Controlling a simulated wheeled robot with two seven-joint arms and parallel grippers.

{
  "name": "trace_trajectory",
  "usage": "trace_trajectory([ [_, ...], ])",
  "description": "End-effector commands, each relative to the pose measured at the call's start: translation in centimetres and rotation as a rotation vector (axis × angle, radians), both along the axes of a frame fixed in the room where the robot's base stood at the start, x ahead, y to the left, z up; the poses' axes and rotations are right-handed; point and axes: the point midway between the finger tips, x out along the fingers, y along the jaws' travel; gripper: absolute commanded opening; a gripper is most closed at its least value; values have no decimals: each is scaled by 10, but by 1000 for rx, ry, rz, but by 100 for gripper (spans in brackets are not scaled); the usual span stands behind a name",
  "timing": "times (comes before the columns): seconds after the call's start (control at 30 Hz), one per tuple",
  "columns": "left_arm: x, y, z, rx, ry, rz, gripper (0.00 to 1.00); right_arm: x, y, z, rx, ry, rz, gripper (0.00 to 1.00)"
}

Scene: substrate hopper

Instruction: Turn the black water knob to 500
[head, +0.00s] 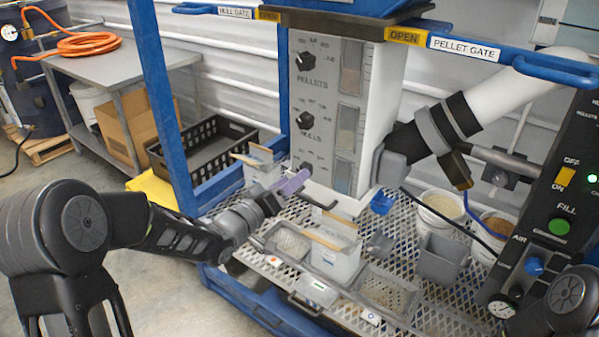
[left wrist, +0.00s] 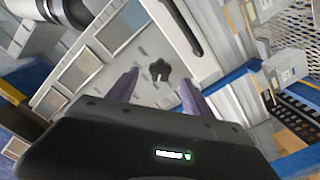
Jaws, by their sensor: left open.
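The grey dosing panel (head: 326,110) carries three black knobs in a column, labelled for pellets, hulls and, lowest, one whose label is hidden. The lowest black knob (head: 305,167), the water knob by its place, is partly covered by my left gripper (head: 292,184). In the left wrist view the black knob (left wrist: 160,70) shows between the two purple fingers of my open left gripper (left wrist: 158,76). The fingers are apart, and I cannot tell whether they touch the knob. Its setting is not readable. My right gripper is out of view.
Blue frame bars (head: 165,110) stand left of the panel. A control box (head: 560,200) with a green FILL button stands at the right. A black crate (head: 200,150) lies behind the frame.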

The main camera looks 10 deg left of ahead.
Motion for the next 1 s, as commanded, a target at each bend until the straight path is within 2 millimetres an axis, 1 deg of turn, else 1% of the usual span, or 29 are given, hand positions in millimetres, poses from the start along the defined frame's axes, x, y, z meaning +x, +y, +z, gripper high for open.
trace_trajectory([
  [0.03,8,-4,1,-1,1,-2,59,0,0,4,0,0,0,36],
  [0.1,18,-8,1,1,1,-1,59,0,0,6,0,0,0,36],
  [0.23,31,-13,0,1,1,-1,59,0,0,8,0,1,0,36],
  [0.37,36,-14,0,0,1,1,59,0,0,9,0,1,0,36],
  [0.57,36,-14,0,0,1,1,59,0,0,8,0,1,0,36],
  [0.67,36,-14,0,0,1,1,53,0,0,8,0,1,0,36],
  [1.0,35,-14,0,0,1,1,25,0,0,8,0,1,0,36],
])
